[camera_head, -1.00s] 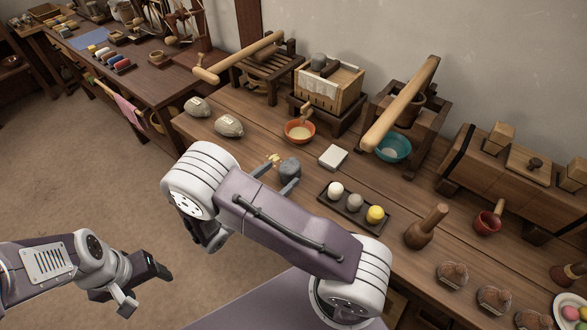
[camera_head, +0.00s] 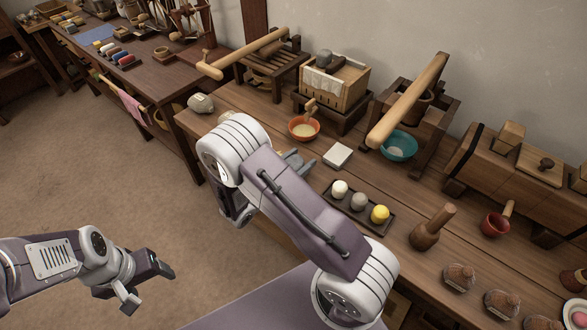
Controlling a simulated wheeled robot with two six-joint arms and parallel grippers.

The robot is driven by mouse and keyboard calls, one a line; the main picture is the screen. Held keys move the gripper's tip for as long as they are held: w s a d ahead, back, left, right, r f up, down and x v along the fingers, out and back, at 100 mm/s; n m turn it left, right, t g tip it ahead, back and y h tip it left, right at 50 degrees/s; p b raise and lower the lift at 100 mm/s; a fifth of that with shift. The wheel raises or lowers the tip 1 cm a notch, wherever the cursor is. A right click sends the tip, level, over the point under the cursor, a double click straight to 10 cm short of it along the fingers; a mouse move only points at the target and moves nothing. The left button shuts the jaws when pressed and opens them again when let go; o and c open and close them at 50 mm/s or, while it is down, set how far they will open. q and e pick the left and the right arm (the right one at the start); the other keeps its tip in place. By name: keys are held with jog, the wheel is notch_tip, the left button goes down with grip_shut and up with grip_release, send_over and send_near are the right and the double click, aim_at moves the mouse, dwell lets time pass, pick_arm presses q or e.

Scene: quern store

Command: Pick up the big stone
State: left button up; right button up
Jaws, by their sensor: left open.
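A dark grey stone-like lump (camera_head: 291,157) shows on the table just past my right arm, mostly hidden by it. My right gripper is around or beside this lump, largely behind my own arm link; whether its fingers touch the lump cannot be told. My left gripper (camera_head: 147,285) is open and empty over the floor, left of the table. A smaller grey ball (camera_head: 359,202) sits between a white ball (camera_head: 339,189) and a yellow ball (camera_head: 379,214) on a dark tray (camera_head: 335,208). A grey stone (camera_head: 323,58) lies on the wooden box press.
A pale sack-like lump (camera_head: 201,103) lies at the table's left end. An orange bowl (camera_head: 303,128), a white block (camera_head: 338,155) and a teal bowl (camera_head: 398,147) stand nearby. A wooden pestle-like tool (camera_head: 431,227) stands right of the tray.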

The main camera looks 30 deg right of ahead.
grip_shut()
jog(key=shift+r, duration=0.55)
notch_tip(320, 180, up, 4)
jog(key=shift+s+f+p, duration=0.1)
jog(key=shift+f+p, duration=0.05)
jog(key=shift+p, duration=0.85)
jog(key=s+d+r+p, duration=0.5)
jog(key=s+p, duration=0.5)
jog(key=p, duration=0.2)
jog(key=shift+d+r, duration=0.3)
jog(key=shift+r, duration=0.35)
